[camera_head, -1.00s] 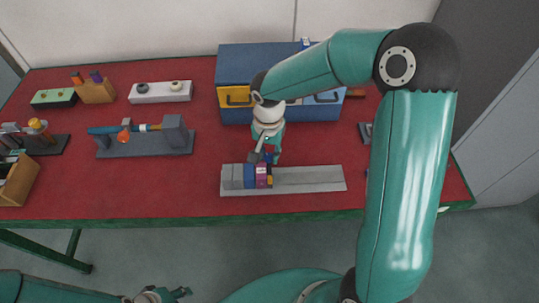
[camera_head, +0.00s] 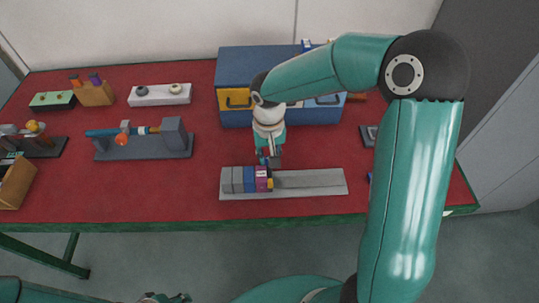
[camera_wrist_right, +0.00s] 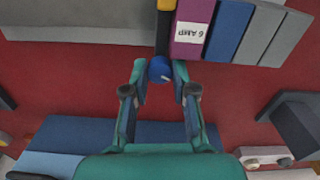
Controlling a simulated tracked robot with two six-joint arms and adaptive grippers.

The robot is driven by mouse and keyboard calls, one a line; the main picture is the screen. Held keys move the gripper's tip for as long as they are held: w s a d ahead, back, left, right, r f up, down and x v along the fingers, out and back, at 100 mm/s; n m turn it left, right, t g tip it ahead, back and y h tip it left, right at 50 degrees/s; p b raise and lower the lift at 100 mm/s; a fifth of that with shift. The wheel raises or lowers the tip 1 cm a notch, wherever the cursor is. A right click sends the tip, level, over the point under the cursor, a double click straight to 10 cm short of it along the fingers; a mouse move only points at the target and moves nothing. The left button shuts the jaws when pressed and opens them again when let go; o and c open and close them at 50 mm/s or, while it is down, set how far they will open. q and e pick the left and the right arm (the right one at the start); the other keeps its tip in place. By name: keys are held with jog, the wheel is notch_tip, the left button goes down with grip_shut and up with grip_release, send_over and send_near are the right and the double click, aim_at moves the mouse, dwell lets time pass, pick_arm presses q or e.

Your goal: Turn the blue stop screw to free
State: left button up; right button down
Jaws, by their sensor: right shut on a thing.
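The blue stop screw (camera_wrist_right: 160,69) is a round blue knob with a small white mark, at the dark end piece (camera_wrist_right: 163,35) beside the purple "6 AMP" module (camera_wrist_right: 190,28). My right gripper (camera_wrist_right: 159,72) is shut on the screw, one fingertip on each side of it. In the head view my right gripper (camera_head: 269,160) is at the back edge of the row of modules, and its wrist hides most of the screw. My left gripper (camera_head: 165,298) is cut off at the bottom edge, so its fingers are unclear.
The grey rail (camera_head: 310,182) carries grey, blue and purple modules at its left, and its right part is bare. A blue box (camera_head: 260,62) with a yellow front panel stands behind my right arm. A grey stand (camera_head: 150,146) with a blue rod is at left.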

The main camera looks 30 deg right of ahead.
jog(key=c, duration=0.9)
grip_release()
jog(key=shift+c, duration=0.2)
notch_tip(320, 180, up, 12)
